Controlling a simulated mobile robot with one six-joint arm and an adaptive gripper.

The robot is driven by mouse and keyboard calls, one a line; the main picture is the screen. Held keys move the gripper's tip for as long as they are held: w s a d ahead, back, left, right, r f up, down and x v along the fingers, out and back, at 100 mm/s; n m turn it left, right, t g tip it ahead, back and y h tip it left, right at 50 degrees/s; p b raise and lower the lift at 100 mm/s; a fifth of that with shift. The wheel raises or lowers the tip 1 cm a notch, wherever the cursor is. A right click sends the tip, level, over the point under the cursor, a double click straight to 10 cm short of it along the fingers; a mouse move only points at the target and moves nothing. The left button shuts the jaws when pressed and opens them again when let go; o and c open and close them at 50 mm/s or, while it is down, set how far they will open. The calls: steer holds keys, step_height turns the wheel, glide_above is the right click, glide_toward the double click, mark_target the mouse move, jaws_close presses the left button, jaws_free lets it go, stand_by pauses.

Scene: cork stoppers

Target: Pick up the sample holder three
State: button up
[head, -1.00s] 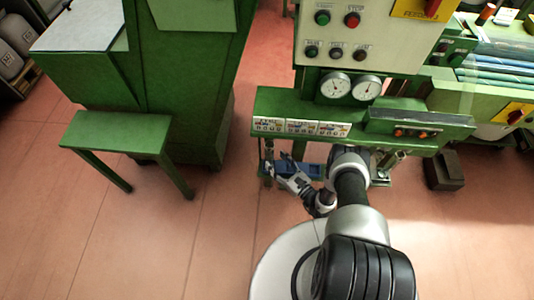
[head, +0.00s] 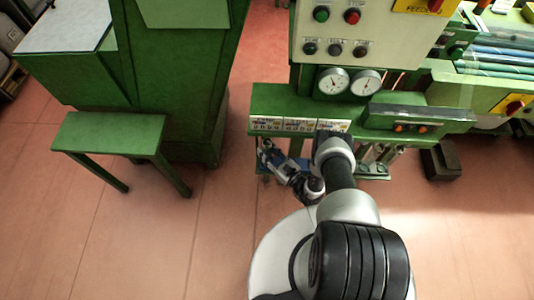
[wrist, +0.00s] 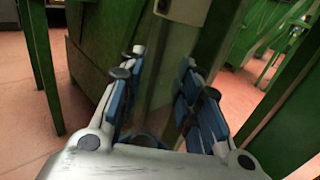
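Three small white sample holders with coloured labels sit in a row along the front of the green shelf: the left one (head: 266,123), the middle one (head: 299,126) and the right one (head: 333,126). Their numbers are too small to read, so I cannot tell which is three. My gripper (head: 267,152) is just below the left end of the shelf, apart from the holders. In the wrist view my gripper (wrist: 160,85) has its two blue-padded fingers spread, with nothing held between them. No sample holder is clearly visible in the wrist view.
The green machine has a control panel (head: 345,35) and two gauges (head: 350,82) above the shelf. A box with orange knobs (head: 415,122) stands on the shelf's right. A green side table (head: 110,133) is at left. Open floor (head: 230,215) lies between.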

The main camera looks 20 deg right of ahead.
steer(key=c, duration=0.5)
